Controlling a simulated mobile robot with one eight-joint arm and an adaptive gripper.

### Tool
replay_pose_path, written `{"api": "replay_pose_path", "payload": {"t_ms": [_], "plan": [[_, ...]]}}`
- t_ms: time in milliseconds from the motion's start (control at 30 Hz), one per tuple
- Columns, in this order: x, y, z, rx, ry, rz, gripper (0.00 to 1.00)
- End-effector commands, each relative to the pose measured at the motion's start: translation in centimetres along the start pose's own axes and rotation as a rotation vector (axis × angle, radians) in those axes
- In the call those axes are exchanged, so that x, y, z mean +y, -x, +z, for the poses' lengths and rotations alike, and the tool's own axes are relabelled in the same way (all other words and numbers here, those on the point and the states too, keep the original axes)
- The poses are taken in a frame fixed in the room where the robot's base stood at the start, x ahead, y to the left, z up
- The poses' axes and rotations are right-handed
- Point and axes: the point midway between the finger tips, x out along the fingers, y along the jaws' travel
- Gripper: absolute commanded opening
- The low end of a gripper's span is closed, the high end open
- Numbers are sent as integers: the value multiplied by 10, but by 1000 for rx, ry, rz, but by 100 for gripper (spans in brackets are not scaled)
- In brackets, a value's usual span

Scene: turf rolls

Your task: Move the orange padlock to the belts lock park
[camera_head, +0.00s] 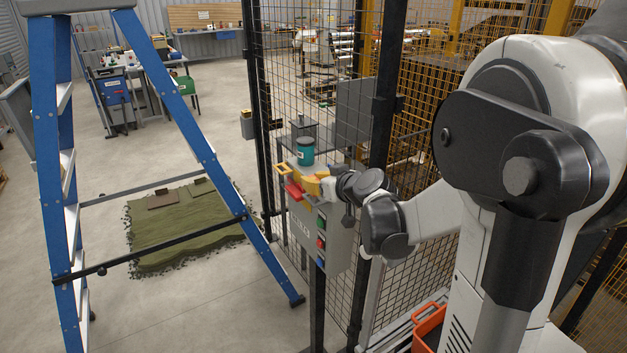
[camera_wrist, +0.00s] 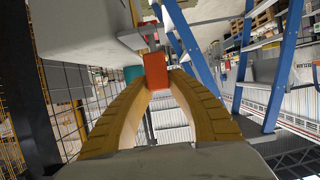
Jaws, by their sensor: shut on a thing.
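The orange padlock (camera_wrist: 155,71) is a red-orange block between the two yellow fingertips of my gripper (camera_wrist: 157,86) in the wrist view. In the head view the padlock (camera_head: 294,191) shows as a small red-orange piece beside my gripper (camera_head: 300,182), at the upper left of a grey control box (camera_head: 334,247). A grey metal bar (camera_wrist: 138,36) lies just beyond the padlock in the wrist view. I cannot tell whether the shackle is around it.
A teal canister (camera_head: 305,151) stands just behind my gripper. The mesh fence (camera_head: 410,275) stands close to my arm. A blue stepladder (camera_head: 180,110) stands at left, with a green turf mat (camera_head: 190,245) behind it. An orange crate (camera_head: 430,325) is low at right.

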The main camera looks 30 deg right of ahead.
Motion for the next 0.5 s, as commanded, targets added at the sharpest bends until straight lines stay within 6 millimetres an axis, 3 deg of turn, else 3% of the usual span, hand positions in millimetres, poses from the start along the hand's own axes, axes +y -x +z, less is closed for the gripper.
{"api": "replay_pose_path", "payload": {"t_ms": [500], "plan": [[0, -5, 13, 0, 0, 0, 0]]}}
